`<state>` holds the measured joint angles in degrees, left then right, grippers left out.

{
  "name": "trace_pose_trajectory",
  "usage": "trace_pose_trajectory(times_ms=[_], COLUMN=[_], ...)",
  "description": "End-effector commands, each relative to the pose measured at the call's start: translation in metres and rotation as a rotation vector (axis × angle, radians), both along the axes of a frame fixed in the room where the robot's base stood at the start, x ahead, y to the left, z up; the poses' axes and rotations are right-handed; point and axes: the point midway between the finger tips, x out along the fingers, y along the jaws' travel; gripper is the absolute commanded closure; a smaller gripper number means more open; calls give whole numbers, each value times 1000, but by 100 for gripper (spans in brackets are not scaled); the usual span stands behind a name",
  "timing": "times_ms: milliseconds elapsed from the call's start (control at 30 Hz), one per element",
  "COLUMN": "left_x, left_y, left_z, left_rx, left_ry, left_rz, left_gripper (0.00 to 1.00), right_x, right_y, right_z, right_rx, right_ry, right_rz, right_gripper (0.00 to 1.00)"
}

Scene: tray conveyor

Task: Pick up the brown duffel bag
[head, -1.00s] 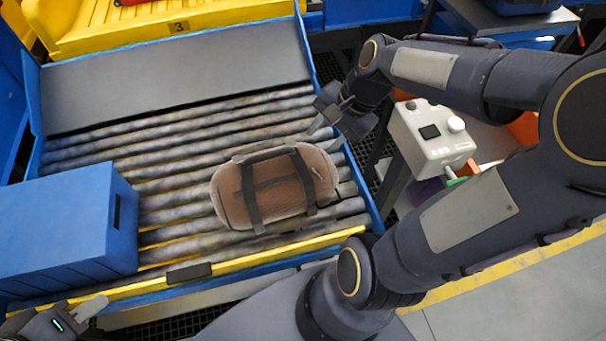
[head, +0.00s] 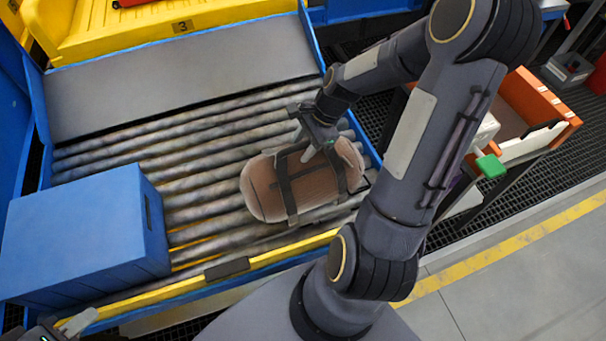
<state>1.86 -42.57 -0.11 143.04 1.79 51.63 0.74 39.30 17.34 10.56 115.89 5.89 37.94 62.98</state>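The brown duffel bag (head: 262,190) with dark straps lies on the conveyor rollers near their right side in the head view. My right gripper (head: 304,139) reaches over the bag's far upper edge, pointing down. Its two light fingers show apart, one beyond the bag's far edge and one over the bag's top near the straps. It looks open; whether the fingers touch the bag is unclear. My arm stands close to the bag's right end. My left gripper (head: 76,322) is at the lower left corner, partly cut off, with only one finger clear.
A blue box (head: 85,235) sits on the rollers (head: 200,150) to the left. A yellow rail with a blue edge (head: 290,250) bounds the front. A yellow tray (head: 130,30) is at the back. An orange bin (head: 540,105) stands right, partly behind my arm.

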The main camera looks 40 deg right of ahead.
Motion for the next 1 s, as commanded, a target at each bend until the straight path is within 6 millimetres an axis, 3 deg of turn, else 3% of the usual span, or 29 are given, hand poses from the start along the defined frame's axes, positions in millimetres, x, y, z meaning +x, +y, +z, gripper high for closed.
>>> trace_pose_trajectory(times_ms=[967, 1000], left_x=[0, 0], left_y=[0, 0], left_z=[-3, -3], left_rx=[0, 0], left_ry=[0, 0], left_rz=[0, 0], left_gripper=[68, 68], right_x=[0, 0], right_y=[0, 0], right_z=[-5, -5], right_rx=[0, 0], right_ry=[0, 0], right_rz=[0, 0], right_gripper=[61, 65])
